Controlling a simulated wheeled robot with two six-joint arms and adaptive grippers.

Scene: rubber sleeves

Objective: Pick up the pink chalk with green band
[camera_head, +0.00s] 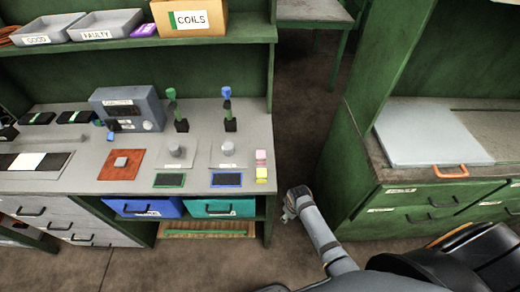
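A small pink piece (261,155) sits at the right edge of the grey workbench top (205,120), in a short row with a yellow piece (262,173). Which one is the pink chalk with a green band is too small to tell; no green band can be made out. My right arm comes in from the lower right. Its gripper (289,205) is small and low, over the floor just right of the bench, apart from the row of pieces. Its fingers are too small to read. My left gripper is not in view.
The bench holds a grey meter box (128,108), two upright stands with green and blue tops (229,108), and an orange-red plate (121,164). A COILS box (189,17) and grey trays are on the shelf above. A green cabinet (430,205) stands right, across a floor gap.

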